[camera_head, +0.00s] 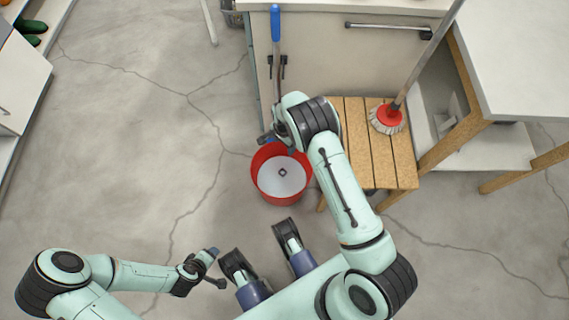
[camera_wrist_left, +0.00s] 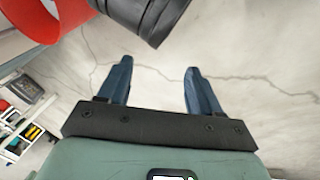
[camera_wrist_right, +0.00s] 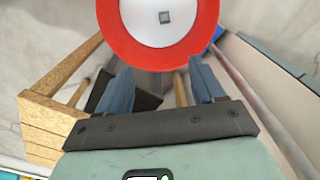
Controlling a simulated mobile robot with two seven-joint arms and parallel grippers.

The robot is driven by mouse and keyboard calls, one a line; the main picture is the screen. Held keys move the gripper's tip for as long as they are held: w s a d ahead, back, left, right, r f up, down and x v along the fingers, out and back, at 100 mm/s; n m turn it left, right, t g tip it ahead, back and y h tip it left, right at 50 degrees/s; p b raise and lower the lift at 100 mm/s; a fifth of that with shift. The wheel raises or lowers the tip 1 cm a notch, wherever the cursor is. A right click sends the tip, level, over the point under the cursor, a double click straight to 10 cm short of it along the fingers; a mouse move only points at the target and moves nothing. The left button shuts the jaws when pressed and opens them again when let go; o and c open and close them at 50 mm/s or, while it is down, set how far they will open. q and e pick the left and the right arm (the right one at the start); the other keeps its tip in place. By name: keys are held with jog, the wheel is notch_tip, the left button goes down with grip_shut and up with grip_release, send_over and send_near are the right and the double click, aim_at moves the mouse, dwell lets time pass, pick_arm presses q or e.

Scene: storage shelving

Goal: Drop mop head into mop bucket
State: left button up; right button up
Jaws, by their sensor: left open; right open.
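The red bucket (camera_head: 257,184) with a pale inside stands on the floor, just below my right gripper (camera_head: 276,140) in the head view. A small grey square piece lies at its bottom. The bucket also fills the top of the right wrist view (camera_wrist_right: 111,22), beyond the open, empty fingers (camera_wrist_right: 160,68). A mop with a red head and whitish bristles (camera_head: 388,118) rests head-down on the wooden slatted stool (camera_head: 402,165), its pole leaning up and right. My left gripper (camera_head: 215,268) is open and empty, low and left of the bucket; its fingers show in the left wrist view (camera_wrist_left: 158,66).
A blue-handled tool (camera_head: 276,24) hangs upright against the cabinet (camera_head: 345,60) behind the bucket. A white-topped counter (camera_head: 525,60) stands at the right. A white shelf unit (camera_head: 18,85) is at the far left. The cracked grey floor (camera_head: 140,130) left of the bucket is clear.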

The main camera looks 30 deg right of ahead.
pick_arm(q)
jog(key=shift+s+d+r+g+p, duration=0.2)
jog(key=shift+s+d+r, duration=0.1)
jog(key=shift+s, duration=0.15)
jog(key=shift+s+d+r+g+p, duration=0.15)
jog(key=shift+s+r, duration=0.1)
jog(key=shift+s, duration=0.15)
pick_arm(e)
notch_tip(320, 180, up, 4)
jog(key=shift+r, duration=0.1)
